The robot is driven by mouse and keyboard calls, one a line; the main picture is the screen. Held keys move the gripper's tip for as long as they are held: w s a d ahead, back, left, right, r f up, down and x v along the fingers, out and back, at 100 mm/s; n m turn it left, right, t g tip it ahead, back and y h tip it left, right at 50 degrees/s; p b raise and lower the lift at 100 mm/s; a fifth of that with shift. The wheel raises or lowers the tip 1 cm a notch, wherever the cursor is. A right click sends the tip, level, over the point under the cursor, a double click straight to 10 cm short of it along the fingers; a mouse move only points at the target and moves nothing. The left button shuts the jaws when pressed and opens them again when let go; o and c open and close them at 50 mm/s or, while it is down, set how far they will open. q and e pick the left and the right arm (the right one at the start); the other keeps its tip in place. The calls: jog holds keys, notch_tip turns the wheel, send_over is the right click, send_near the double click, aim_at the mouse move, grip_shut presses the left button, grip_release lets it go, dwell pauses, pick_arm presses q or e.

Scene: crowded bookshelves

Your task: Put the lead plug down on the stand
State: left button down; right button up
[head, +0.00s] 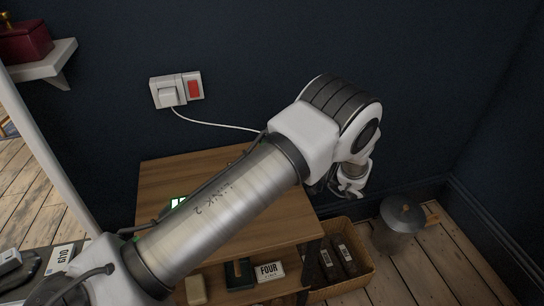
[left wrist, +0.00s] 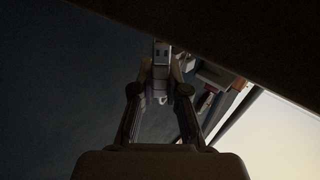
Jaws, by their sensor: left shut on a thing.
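My left gripper (head: 328,187) is near the right end of the wooden stand (head: 165,177), mostly hidden behind my own wrist in the head view. In the left wrist view my left gripper (left wrist: 162,68) is shut on a small pale block, which looks like the lead plug (left wrist: 162,50). The held plug cannot be made out in the head view. My forearm covers much of the stand's top. A green-lit item (head: 177,202) lies on the top, partly behind the arm. My right gripper is not in view.
A basket (head: 362,283) of dark binders and a grey lidded bin (head: 402,218) stand right of the stand. A card (head: 270,271) is on the lower shelf.

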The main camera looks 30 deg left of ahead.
pick_arm(q)
jog(key=shift+f, duration=1.15)
jog(key=shift+f, duration=0.1)
jog(key=c, duration=1.2)
grip_release()
jog(key=shift+f, duration=0.1)
jog(key=shift+r, duration=0.25)
jog(key=d+p, duration=1.1)
jog(key=d, duration=0.1)
jog(key=shift+w, duration=0.45)
